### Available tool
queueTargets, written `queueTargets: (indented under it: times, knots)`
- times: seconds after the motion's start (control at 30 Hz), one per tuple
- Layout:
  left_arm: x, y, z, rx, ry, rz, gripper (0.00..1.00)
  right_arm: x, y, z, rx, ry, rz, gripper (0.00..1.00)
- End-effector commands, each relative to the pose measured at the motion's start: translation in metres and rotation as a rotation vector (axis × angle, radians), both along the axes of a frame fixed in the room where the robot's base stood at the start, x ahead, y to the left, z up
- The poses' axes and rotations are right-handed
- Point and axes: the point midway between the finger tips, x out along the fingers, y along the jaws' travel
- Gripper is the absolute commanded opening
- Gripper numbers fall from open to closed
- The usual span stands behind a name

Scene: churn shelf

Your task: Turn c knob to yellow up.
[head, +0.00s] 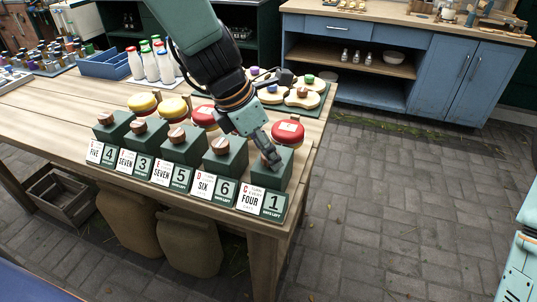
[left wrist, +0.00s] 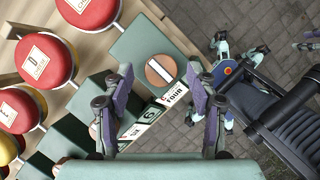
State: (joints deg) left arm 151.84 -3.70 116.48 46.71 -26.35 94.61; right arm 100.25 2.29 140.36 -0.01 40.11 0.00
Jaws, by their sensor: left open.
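The c knob shows in the left wrist view as a round wooden disc (left wrist: 153,75) with a pale raised bar across it. It sits on the top of a green block (left wrist: 140,42) whose card reads FOUR. No yellow shows on the knob. In the head view the C block (head: 268,175) is the rightmost of the row, and my gripper hides its knob. My left gripper (head: 266,154) is over this block, fingers pointing down. In the left wrist view the left gripper (left wrist: 162,100) is open, with a finger on each side of the knob; contact cannot be told.
Similar green blocks with wooden knobs stand to the left, one being the D block (head: 225,160). A red round-topped item (head: 288,134) stands close behind the C block, with others along the row. White bottles (head: 151,66) and a blue tray (head: 103,64) are farther back. Floor right of the table is clear.

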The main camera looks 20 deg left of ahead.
Motion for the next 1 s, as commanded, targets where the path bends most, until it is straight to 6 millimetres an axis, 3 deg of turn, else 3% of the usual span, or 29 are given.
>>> queueTargets:
  times: [0.37,1.0]
  knots:
    - [0.0037,-0.0049,-0.0059,0.0,0.0,-0.004,0.58,0.0,0.0,-0.0026,0.0,0.0,0.0,0.4]
    - [0.0033,-0.0046,-0.0059,0.0,0.0,-0.003,0.04,0.0001,0.0,-0.0026,0.0,0.0,0.0,0.4]
